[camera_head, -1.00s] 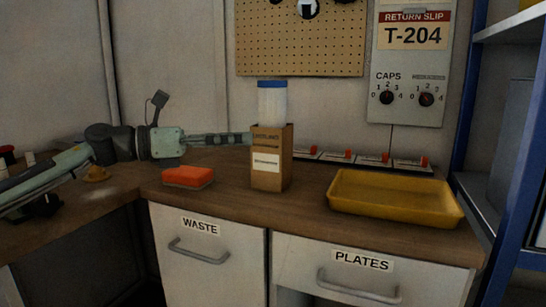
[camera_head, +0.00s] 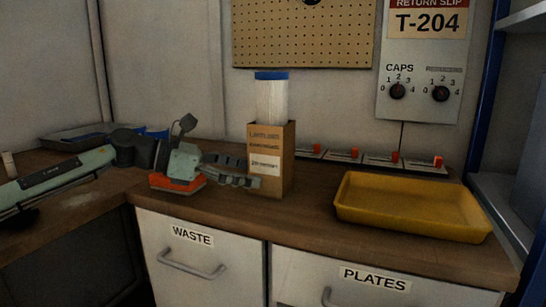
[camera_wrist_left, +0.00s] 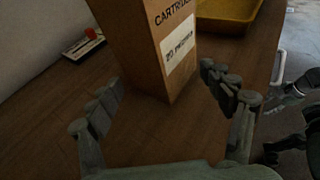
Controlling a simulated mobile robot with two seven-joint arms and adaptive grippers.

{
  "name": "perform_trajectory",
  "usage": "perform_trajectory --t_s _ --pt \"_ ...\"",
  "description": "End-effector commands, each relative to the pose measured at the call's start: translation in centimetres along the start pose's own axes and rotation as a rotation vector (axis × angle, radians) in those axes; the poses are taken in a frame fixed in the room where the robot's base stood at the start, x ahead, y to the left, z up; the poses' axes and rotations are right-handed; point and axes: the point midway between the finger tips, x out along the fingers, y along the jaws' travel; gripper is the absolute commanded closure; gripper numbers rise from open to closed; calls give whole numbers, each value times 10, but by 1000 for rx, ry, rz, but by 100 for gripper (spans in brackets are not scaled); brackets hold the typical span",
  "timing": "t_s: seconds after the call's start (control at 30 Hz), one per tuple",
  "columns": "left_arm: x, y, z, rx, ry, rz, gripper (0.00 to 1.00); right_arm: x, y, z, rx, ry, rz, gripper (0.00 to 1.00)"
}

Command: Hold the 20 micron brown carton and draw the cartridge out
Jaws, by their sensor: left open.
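The brown carton (camera_head: 268,184) stands upright on the wooden counter. Its label reads "20 micron" in the left wrist view (camera_wrist_left: 176,62). The white pleated cartridge (camera_head: 271,99) with a blue end cap (camera_head: 271,75) stands up out of the carton's open top; its lower part is hidden inside. My left gripper (camera_head: 250,173) is open at the carton's left side, low down. In the left wrist view its fingers (camera_wrist_left: 162,84) are spread on either side of the carton's near lower edge. I cannot tell if they touch. Grey-green parts at that view's right edge seem to be my right gripper (camera_wrist_left: 287,95).
An orange sponge-like block (camera_head: 176,183) lies under my left wrist. A yellow tray (camera_head: 412,222) stands to the right. Small white plates with red parts (camera_head: 383,160) line the wall behind. Drawers marked WASTE and PLATES are below the counter's front edge.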

Motion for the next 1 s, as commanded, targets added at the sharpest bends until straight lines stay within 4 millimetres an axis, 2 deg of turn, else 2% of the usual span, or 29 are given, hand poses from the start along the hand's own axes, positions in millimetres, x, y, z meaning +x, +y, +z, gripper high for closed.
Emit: perform_trajectory --t_s 0.1,0.33,0.77,0.83,1.0 --pt "19 -1 0 1 0 -3 20 2 -1 1 0 -2 -1 60" --pt "42 -1 0 1 0 -2 20 -4 0 -1 1 3 2 60" --pt "49 0 0 1 0 -1 20 -9 1 -3 1 7 4 60" --pt "49 0 0 0 0 -1 25 -9 1 -3 1 7 4 60" --pt "49 0 0 0 0 -1 46 -8 1 -3 1 7 4 60"
